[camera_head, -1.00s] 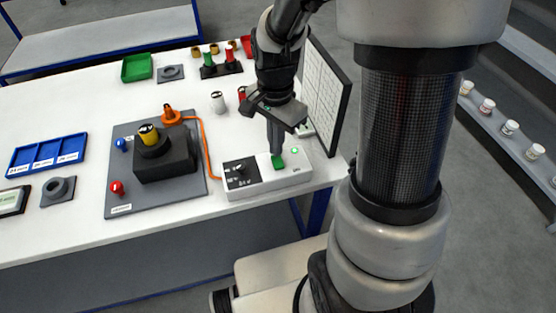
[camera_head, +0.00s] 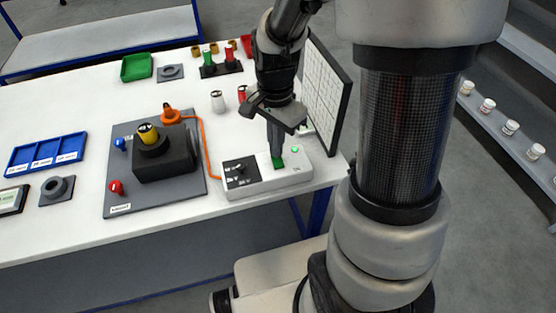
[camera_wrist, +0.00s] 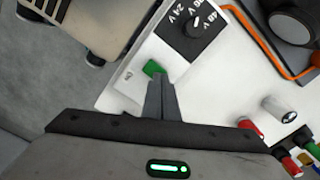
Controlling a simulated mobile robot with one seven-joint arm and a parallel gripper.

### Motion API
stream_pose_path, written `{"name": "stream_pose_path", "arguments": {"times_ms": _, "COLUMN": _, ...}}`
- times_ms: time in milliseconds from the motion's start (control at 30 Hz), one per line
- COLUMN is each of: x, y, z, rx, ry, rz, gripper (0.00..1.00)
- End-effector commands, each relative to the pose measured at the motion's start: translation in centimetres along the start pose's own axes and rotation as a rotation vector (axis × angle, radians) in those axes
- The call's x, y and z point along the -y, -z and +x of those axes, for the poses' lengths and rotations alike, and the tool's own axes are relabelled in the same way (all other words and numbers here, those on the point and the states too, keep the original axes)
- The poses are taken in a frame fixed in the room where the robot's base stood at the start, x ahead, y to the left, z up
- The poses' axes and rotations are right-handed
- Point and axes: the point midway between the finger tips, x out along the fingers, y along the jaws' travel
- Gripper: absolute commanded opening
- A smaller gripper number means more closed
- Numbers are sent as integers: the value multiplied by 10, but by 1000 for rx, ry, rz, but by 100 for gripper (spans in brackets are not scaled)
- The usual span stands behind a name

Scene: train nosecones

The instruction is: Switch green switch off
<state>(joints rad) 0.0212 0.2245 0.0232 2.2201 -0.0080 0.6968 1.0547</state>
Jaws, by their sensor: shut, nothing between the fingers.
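The green switch (camera_head: 277,162) sits on top of a white control box (camera_head: 290,180) near the table's right front edge. It also shows in the wrist view (camera_wrist: 153,68) just beyond my fingertips. My gripper (camera_head: 276,152) is shut and empty, pointing down with its tips at the switch. The fingers partly cover the switch, and I cannot tell if they touch it. A small green light (camera_head: 295,150) glows on the box right of the switch. A black dial panel (camera_head: 240,170) is on the box's left part; the wrist view shows its voltage marks (camera_wrist: 190,25).
An orange cable (camera_head: 205,150) runs from the box to a grey plate with a black block (camera_head: 165,160). A whiteboard-like panel (camera_head: 325,95) stands behind right of my gripper. A white-and-black cylinder (camera_head: 218,101) and red parts stand behind the box.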

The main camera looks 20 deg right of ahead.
Motion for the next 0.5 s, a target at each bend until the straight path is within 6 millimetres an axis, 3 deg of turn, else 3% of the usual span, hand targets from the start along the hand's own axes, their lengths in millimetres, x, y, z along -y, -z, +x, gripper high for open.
{"name": "stream_pose_path", "arguments": {"times_ms": 500, "x": 0, "y": 0, "z": 7, "rx": 0, "ry": -1, "rz": 0, "gripper": 0}}
